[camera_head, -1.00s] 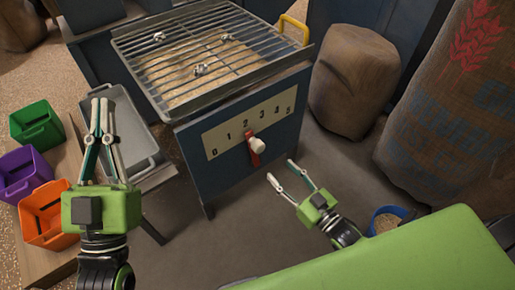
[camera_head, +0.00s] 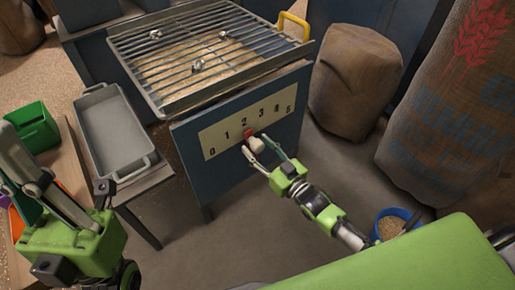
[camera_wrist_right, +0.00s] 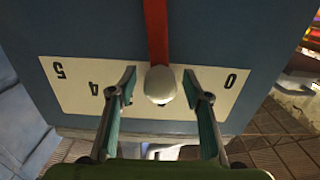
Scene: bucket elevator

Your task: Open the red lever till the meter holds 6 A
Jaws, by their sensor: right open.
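The red lever (camera_head: 248,133) stands on the front panel of the blue machine, its top near the 2 of the numbered scale (camera_head: 220,138). Its white knob (camera_head: 257,145) points out toward me. My right gripper (camera_head: 263,148) is open, with its fingers either side of the knob. In the right wrist view, the white knob (camera_wrist_right: 160,85) lies between the two fingertips, with visible gaps, and the red lever (camera_wrist_right: 158,35) runs upward in the picture. My left gripper (camera_head: 18,165) is at the left edge, partly cut off; its finger opening is unclear. No amp meter is visible.
A grate (camera_head: 205,60) with grain below and several small metal pieces tops the machine. A grey tray (camera_head: 85,105) stands at its left, with a green bin (camera_head: 34,130) beyond. Sacks (camera_head: 355,80) and a blue bucket (camera_head: 380,218) stand at right.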

